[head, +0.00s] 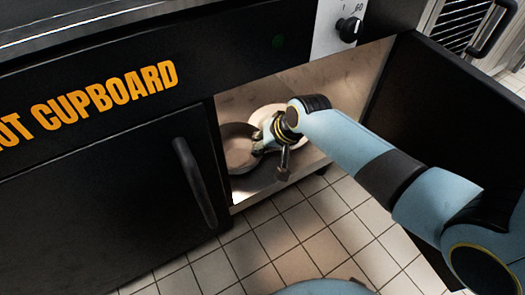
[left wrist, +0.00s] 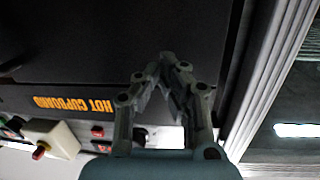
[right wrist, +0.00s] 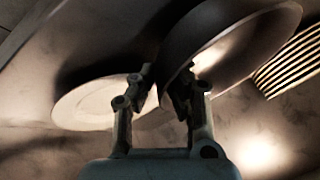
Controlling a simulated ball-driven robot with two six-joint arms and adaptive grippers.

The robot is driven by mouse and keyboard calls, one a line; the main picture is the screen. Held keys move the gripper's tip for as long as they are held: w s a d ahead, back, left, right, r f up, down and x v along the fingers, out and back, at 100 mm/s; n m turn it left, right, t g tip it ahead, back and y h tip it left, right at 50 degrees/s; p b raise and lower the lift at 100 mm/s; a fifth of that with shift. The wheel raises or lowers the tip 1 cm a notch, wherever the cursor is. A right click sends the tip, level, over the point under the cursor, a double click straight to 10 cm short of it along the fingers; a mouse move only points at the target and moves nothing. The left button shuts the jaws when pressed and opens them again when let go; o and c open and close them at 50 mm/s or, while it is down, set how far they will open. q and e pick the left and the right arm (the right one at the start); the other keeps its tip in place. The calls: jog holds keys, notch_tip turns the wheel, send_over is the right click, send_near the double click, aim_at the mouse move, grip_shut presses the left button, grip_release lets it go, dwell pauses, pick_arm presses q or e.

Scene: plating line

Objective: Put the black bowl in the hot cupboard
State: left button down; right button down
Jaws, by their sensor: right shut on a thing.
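The black bowl (head: 239,148) is inside the open compartment of the hot cupboard (head: 100,125), near the left side of the opening. My right gripper (head: 262,140) reaches in and is shut on the bowl's rim. In the right wrist view the bowl (right wrist: 235,45) shows at the fingertips (right wrist: 163,88). I cannot tell whether it touches the compartment floor. In the left wrist view my left gripper (left wrist: 165,65) has its fingertips together with nothing between them, and the cupboard's lettered front shows beyond it.
A white plate (head: 267,114) lies in the compartment behind my right gripper; it also shows in the right wrist view (right wrist: 90,105). The open door (head: 445,125) stands at the right, beside my right arm. The left door with its handle (head: 195,182) is closed. Tiled floor (head: 300,235) lies in front.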

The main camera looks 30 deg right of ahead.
jog(key=shift+f, duration=0.4)
pick_arm(q)
jog(key=r, duration=0.1)
jog(key=w+r+t, duration=0.1)
jog(key=r, duration=0.1)
jog(key=w+r+t, duration=0.1)
jog(key=r, duration=0.1)
jog(key=shift+w+d+m+h, duration=0.1)
jog(key=shift+d+m+h, duration=0.2)
pick_arm(e)
jog(key=c, duration=1.4)
grip_release()
